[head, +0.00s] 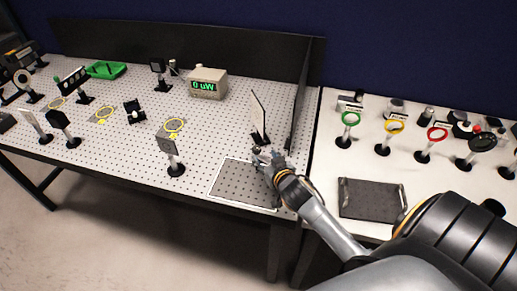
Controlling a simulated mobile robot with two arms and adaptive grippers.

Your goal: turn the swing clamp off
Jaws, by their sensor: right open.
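My right gripper (262,157) is open over the right end of the perforated optical table (215,135). It is above the back edge of a grey perforated plate (236,180) and just in front of a tilted thin panel on a dark mount (260,115). I cannot make out the swing clamp for certain; it may be a small part at or behind my right gripper, which hides that spot. My left gripper is not in view.
A power meter (208,83) reading 0 uW stands at the back. Black panels (297,100) wall the table's right side. A white side table (325,165) holds colored ring mounts and a black tray (371,200).

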